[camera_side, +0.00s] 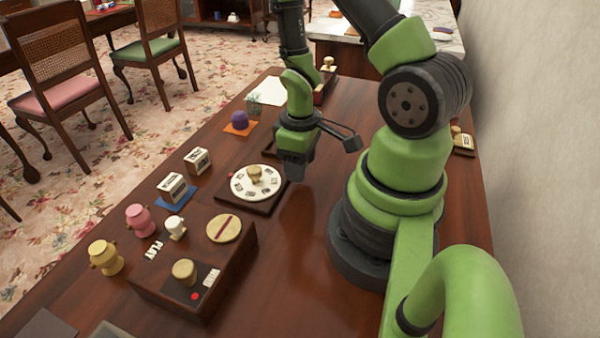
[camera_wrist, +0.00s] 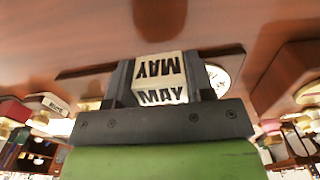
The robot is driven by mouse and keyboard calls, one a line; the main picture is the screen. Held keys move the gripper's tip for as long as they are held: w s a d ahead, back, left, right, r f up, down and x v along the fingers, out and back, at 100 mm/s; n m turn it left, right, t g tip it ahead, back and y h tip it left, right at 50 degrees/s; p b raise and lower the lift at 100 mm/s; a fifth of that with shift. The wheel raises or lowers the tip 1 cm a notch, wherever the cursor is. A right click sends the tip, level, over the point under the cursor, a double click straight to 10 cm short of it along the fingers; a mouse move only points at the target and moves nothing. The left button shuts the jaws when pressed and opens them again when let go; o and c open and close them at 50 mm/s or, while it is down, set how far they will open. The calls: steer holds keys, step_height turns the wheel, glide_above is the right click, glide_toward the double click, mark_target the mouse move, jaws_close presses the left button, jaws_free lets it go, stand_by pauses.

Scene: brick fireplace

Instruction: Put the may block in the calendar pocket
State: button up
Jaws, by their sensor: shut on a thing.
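My gripper (camera_side: 293,165) hangs over the table, just right of and behind the round white dial in the side view. In the wrist view my gripper (camera_wrist: 160,76) is shut on the may block (camera_wrist: 160,70), a cream cube with MAY in black on two visible faces. One dark finger lies on each side of it. The block cannot be made out in the side view. I cannot tell for sure which thing is the calendar pocket. A dark, low-edged piece (camera_side: 268,147) shows partly behind my gripper.
A white dial (camera_side: 243,190) with a knob sits on a dark base. A wooden box (camera_side: 215,285) with knobs is at the front. Bare table lies right of the dial.

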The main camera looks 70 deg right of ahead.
steer(key=shift+f, duration=1.45)
steer(key=o, duration=0.9)
steer(key=shift+f, duration=0.15)
